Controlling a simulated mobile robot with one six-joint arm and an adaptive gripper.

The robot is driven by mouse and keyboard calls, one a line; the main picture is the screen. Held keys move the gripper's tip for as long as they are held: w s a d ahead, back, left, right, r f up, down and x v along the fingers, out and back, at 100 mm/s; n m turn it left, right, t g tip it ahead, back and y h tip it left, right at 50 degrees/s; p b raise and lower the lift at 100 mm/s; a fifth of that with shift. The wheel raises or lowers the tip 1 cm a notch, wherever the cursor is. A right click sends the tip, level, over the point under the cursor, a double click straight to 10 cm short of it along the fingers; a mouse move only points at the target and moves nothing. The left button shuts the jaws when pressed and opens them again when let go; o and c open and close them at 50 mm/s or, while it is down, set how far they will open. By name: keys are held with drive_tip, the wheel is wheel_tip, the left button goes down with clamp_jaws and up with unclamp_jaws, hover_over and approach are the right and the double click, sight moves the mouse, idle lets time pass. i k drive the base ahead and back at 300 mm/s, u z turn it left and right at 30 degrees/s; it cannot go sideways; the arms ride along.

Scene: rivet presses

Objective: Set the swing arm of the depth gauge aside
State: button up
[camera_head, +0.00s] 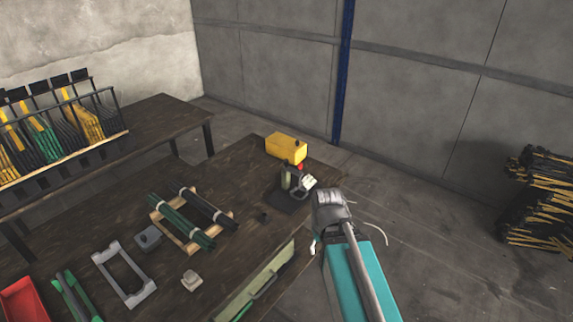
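A small device (296,183) stands on a dark base plate (284,202) near the table's far right end. It has an upright grey-green part and a pale face on its right. It may be the depth gauge; its swing arm is too small to make out. My teal arm reaches up from the bottom right. The grey end of my arm, with my gripper (331,207), is just right of and in front of the device, with a small gap in the picture. The fingers are not clear, and I cannot tell whether they touch anything.
A yellow box (286,148) stands behind the device, with something red beside it. A wooden rack (158,217) with dark and green bars, a grey frame (122,276) and a green panel (258,283) lie on the table (226,258).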

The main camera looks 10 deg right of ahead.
sight(288, 168)
drive_tip(key=z, duration=0.8)
drive_tip(key=i, duration=0.65)
drive_tip(key=u, duration=0.05)
